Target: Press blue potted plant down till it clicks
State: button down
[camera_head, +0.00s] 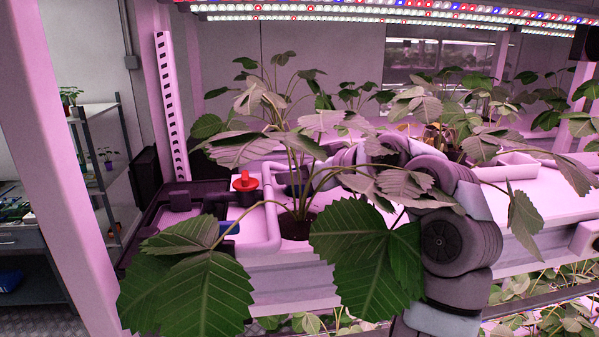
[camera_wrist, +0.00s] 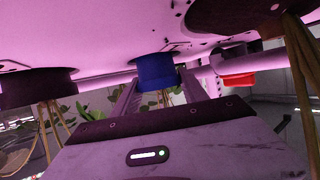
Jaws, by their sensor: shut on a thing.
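The blue pot (camera_wrist: 157,71) shows in the middle of the wrist view, which looks upside down. My gripper (camera_wrist: 158,88) has a finger on each side of it and is shut on it. The pot's rim is close to the pale rack surface; I cannot tell whether it is fully seated. Thin stems and leaves of its plant show between the fingers. In the head view a small dark blue patch of the pot (camera_head: 293,189) shows behind stems. Leaves mostly hide my gripper (camera_head: 312,180) there.
A dark pot (camera_wrist: 38,88) and a brown pot (camera_wrist: 236,14) flank it in the wrist view. A red knob (camera_head: 244,182) stands on the rack left of the plants. Large leaves (camera_head: 368,250) fill the head view's foreground. A pale pipe (camera_head: 272,215) runs beside the front pot.

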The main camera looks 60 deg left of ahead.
jog(key=shift+f, duration=0.55)
jog(key=c, duration=0.5)
grip_release()
jog(key=shift+b, duration=0.3)
jog(key=b+v, duration=0.2)
jog(key=v, duration=0.7)
jog(key=shift+w+d+r, duration=0.1)
jog(key=shift+w+d, duration=0.1)
jog(key=shift+d, duration=0.2)
jog(key=shift+w+d+r, duration=0.1)
jog(key=shift+d+r, duration=0.2)
jog(key=shift+d, duration=0.2)
